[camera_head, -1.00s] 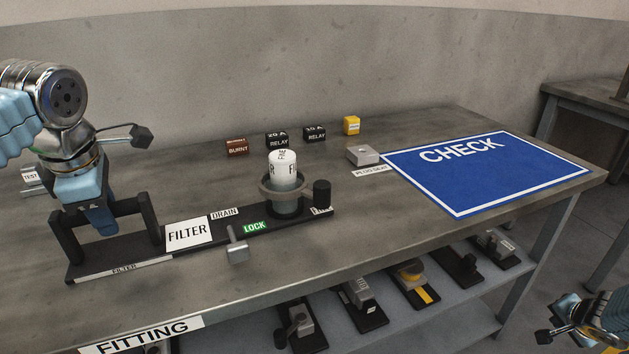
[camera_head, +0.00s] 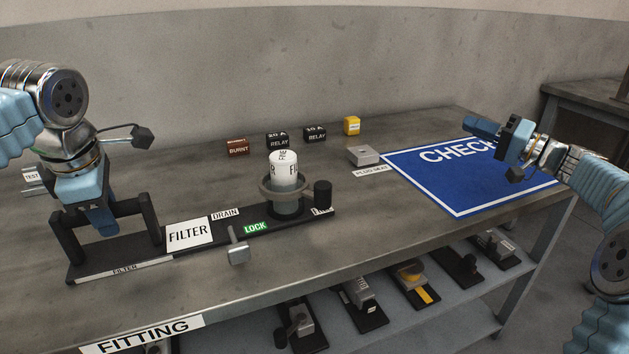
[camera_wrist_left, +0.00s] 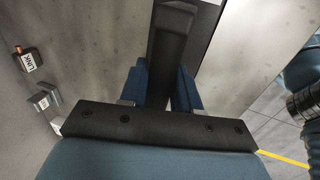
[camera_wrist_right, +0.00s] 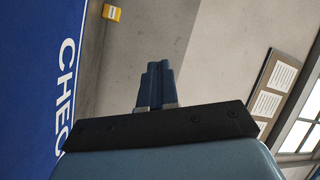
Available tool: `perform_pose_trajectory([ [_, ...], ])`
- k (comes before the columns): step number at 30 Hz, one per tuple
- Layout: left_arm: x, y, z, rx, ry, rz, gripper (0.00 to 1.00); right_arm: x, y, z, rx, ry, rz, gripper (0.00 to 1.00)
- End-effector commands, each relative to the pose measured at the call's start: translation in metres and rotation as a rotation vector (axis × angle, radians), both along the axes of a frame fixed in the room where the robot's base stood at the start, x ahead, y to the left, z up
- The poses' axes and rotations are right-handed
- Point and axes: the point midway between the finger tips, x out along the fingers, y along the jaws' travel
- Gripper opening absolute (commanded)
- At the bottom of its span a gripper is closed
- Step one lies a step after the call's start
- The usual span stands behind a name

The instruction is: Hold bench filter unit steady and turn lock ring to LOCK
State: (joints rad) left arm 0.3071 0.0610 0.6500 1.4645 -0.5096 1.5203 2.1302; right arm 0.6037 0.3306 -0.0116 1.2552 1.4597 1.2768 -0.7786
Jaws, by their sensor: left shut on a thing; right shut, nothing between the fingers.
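The bench filter unit (camera_head: 190,252) is a long dark base on the table with a black handle (camera_head: 125,208) at its left end. It bears FILTER, DRAIN and green LOCK (camera_head: 255,227) labels. A white filter cartridge (camera_head: 284,170) stands upright at its right part, inside a grey lock ring (camera_head: 268,190). A grey lever (camera_head: 237,246) sticks up at the front edge near LOCK. My left gripper (camera_head: 103,220) is shut on the handle bar, which also shows between its fingers in the left wrist view (camera_wrist_left: 169,65). My right gripper (camera_head: 485,128) is shut and empty above the blue CHECK mat.
The blue CHECK mat (camera_head: 450,190) lies at the table's right. Brown, black and yellow blocks (camera_head: 314,134) stand along the back, with a grey plug gauge block (camera_head: 362,156) nearby. A lower shelf (camera_head: 465,290) holds several fittings. Bare table lies between the filter unit and mat.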

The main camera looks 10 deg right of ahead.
Motion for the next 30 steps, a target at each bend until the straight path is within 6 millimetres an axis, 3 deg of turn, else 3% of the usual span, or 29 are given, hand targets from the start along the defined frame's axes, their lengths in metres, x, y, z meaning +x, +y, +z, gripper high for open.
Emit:
perform_pose_trajectory([
  [1, 0.001, 0.0, -0.004, -0.002, 0.006, -0.001, 0.0, 0.011, 0.043, -0.007, 0.037, 0.037, 0.177, 0.0],
  [4, 0.001, 0.0, -0.004, -0.002, 0.005, -0.001, 0.0, 0.011, 0.122, -0.017, 0.095, 0.162, 0.551, 0.0],
  [6, 0.001, 0.0, -0.004, -0.002, 0.005, -0.001, 0.0, 0.0, 0.158, -0.025, 0.109, 0.26, 0.765, 0.0],
  [9, 0.001, 0.0, -0.004, -0.002, 0.005, 0.0, 0.0, -0.015, 0.184, -0.036, 0.103, 0.39, 0.975, 0.0],
  [15, 0.001, 0.0, -0.004, -0.002, 0.005, 0.0, 0.0, -0.031, 0.197, -0.05, 0.077, 0.539, 1.154, 0.0],
  [30, 0.001, 0.0, -0.004, -0.002, 0.006, 0.001, 0.0, -0.034, 0.203, -0.052, 0.07, 0.559, 1.171, 0.0],
])
